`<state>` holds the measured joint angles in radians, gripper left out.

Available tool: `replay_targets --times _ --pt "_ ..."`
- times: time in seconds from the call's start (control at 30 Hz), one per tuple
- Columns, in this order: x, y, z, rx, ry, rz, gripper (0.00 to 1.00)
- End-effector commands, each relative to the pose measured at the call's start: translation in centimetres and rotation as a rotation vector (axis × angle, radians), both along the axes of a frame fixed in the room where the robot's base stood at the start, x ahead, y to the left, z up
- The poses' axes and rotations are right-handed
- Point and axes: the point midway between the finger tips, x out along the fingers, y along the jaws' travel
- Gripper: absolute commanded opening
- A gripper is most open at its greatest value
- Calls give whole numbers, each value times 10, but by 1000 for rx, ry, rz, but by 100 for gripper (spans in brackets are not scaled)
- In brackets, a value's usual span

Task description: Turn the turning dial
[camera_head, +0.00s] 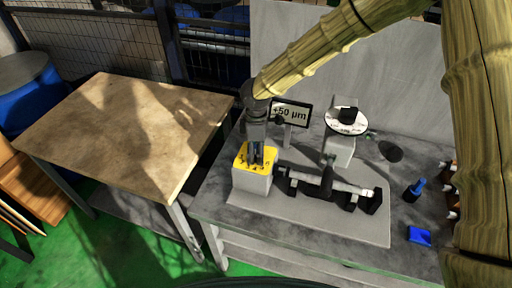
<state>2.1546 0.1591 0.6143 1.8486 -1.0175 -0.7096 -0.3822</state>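A round white disc with dark markings and a black knob (346,119) sits on a grey post on the bench; it looks like a dial. A grey box with a yellow top (243,158) stands to its left; the top has small dark marks. My gripper (257,160) points down over the yellow top, its fingertips at or just above it. The fingers hide part of the top, including whatever is between them. I cannot tell whether they touch it or how far apart they are.
A "+50 µm" display (291,113) stands behind my gripper. A grinder spindle with a light bar (345,186) lies right of the yellow-topped box. A blue-topped object (417,188) and a blue block (419,236) are farther right. A bare wooden table (125,130) stands left.

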Motion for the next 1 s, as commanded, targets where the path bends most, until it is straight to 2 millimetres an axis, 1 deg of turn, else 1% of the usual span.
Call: replay_targets --times 0.23,0.37,0.4,0.47,0.5,0.83,1.0 --pt "8 0 -4 0 5 0 64" --pt "9 0 -6 -1 8 0 41" --pt "10 0 -6 -1 8 0 33" --pt "10 0 -6 -1 7 0 22" --pt "10 0 -6 0 7 0 19" --pt "11 0 -4 0 5 -4 19" --pt "11 0 -4 -1 2 -41 19"
